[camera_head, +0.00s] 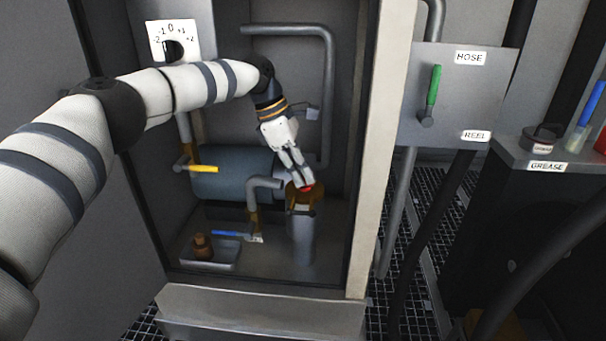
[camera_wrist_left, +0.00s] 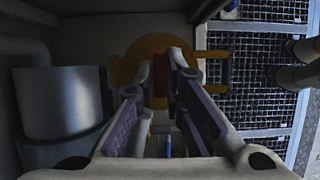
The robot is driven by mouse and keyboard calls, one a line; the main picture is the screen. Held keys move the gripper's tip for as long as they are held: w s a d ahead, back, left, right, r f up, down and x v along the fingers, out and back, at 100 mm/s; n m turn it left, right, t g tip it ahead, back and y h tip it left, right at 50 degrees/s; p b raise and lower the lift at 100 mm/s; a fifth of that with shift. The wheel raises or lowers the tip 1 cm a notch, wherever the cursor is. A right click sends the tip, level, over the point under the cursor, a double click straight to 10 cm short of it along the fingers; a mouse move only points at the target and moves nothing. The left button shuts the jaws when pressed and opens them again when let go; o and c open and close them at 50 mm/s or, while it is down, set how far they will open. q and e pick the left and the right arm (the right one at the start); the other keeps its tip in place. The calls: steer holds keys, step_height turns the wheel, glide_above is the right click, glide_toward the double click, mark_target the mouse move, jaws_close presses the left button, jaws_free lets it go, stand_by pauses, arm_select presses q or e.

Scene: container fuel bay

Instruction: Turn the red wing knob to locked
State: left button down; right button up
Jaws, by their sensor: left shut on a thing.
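The red wing knob (camera_head: 306,188) sits on top of an orange-brown fitting (camera_head: 297,206) on a grey upright cylinder (camera_head: 301,240) inside the open cabinet. My left gripper (camera_head: 303,180) reaches down into the cabinet and is shut on the knob. In the left wrist view the red knob (camera_wrist_left: 160,82) shows between the two fingertips, with the orange fitting (camera_wrist_left: 125,70) behind it. The fingers hide most of the knob. I cannot read a locked marking in either view. My right gripper is not in view.
A blue-grey tank (camera_head: 232,172) with a yellow handle (camera_head: 202,169) lies behind the cylinder. A tray (camera_head: 210,258) and a blue-handled valve (camera_head: 228,234) are low in the cabinet. The cabinet's right post (camera_head: 381,150) stands close by. A green lever (camera_head: 433,86) is on the panel outside.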

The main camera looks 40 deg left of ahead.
arm_select(q)
steer(key=shift+f, duration=0.1)
steer(key=c, duration=1.7)
jaws_free()
steer(key=v, duration=1.2)
